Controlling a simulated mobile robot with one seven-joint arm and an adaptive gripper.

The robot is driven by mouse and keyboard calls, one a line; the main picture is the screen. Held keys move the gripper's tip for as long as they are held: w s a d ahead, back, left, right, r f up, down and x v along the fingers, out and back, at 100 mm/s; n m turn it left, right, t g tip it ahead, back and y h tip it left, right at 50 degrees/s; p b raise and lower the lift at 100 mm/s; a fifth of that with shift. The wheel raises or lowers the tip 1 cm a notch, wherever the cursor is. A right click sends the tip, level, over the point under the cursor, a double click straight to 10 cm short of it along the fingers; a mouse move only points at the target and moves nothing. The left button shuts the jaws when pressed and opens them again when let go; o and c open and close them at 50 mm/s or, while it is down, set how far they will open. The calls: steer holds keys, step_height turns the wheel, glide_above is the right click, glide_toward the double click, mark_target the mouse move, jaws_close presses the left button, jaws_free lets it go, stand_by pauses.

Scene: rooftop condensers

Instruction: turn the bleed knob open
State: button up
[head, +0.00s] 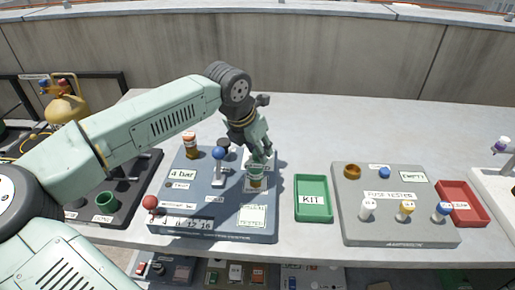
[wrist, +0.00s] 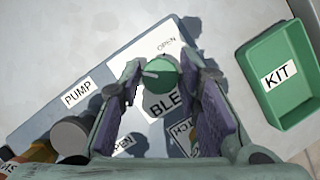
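The bleed knob (wrist: 162,72) is a round green knob with a pale pointer line, seen in the wrist view on a white plate whose label reads "BLE", the rest covered. Its pointer line lies toward the left of the picture. My gripper (wrist: 161,82) is open, one finger on each side of the knob, with gaps showing. I cannot tell how high the fingertips are above the plate. In the head view my gripper (head: 259,156) points down over the right part of the blue-grey panel (head: 227,229), largely hiding the knob.
A green KIT tray (head: 313,216) lies right of the panel. A grey fuse tester (head: 400,231) is farther right. The table behind is clear.

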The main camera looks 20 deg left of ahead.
jaws_close()
stand_by(0.3)
steer(key=m+h+b, duration=0.1)
steer(key=m+b, duration=0.1)
steer(key=m, duration=0.1)
steer(key=shift+f+g, duration=0.1)
steer(key=shift+g, duration=0.2)
steer(key=m+g+h+b, duration=0.1)
steer(key=m, duration=0.3)
steer(key=shift+w+m, duration=0.1)
steer(key=shift+m, duration=0.2)
steer(key=m+g+h, duration=0.1)
steer(key=m+g, duration=0.1)
steer(key=m, duration=0.3)
steer(key=shift+w+a+b, duration=0.1)
steer(key=shift+b, duration=0.3)
steer(key=m+g, duration=0.2)
steer(key=m, duration=0.3)
steer(key=shift+m, duration=0.3)
